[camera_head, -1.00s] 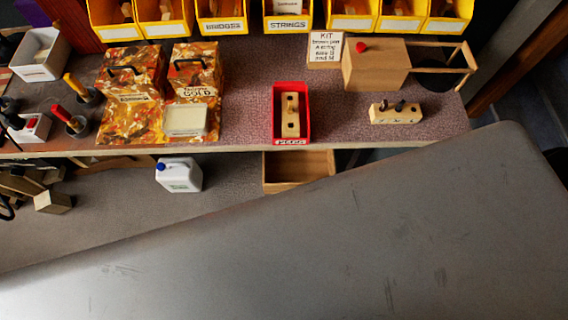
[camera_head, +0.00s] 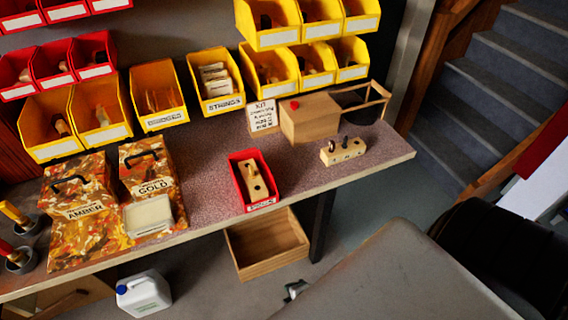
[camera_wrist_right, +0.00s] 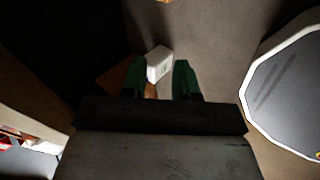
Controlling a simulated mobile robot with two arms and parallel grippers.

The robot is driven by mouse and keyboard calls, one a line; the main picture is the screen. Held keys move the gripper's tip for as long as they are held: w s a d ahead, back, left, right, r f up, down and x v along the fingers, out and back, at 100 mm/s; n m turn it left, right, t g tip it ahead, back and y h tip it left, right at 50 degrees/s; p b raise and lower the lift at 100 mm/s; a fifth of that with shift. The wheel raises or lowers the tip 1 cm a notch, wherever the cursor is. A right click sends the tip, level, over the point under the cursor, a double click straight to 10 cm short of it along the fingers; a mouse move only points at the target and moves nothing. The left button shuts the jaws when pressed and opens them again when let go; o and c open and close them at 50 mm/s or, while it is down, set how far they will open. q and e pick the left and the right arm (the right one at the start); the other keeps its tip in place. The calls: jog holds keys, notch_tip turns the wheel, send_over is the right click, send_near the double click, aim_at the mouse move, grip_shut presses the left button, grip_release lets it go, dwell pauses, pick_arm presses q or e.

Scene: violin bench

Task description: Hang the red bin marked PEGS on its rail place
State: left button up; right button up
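The red bin (camera_head: 238,181) stands upright on the bench top near its front edge, in the head view. A pale wooden block with dark holes (camera_head: 256,182) lies in it. Its front label is too blurred to read for certain. Yellow bins (camera_head: 157,94) and red bins (camera_head: 73,62) hang in rows behind the bench; the rails themselves are mostly hidden by them. My right gripper (camera_wrist_right: 160,77) shows in the right wrist view, with its two dark green fingers apart and nothing between them. It is away from the red bin. My left gripper is not in view.
Amber and gold patterned boxes (camera_head: 78,213) stand left of the bin, with a pale tub (camera_head: 148,215). A wooden box (camera_head: 310,117) and peg block (camera_head: 343,151) stand right. An open drawer (camera_head: 266,245) juts out below. A white jug (camera_head: 143,294) stands lower left.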

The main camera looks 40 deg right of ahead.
jog(key=w+d+r+n+t+h+b, duration=0.2)
jog(key=w+d+r+n+t+b, duration=0.15)
jog(key=w+r+n, duration=0.55)
jog(key=n+t+h+b, duration=0.2)
jog(key=n+t+b, duration=0.35)
jog(key=n, duration=0.35)
send_near(273, 179)
jog(key=f, duration=0.1)
jog(key=shift+x, duration=4.9)
grip_shut()
jog(key=shift+r, duration=0.15)
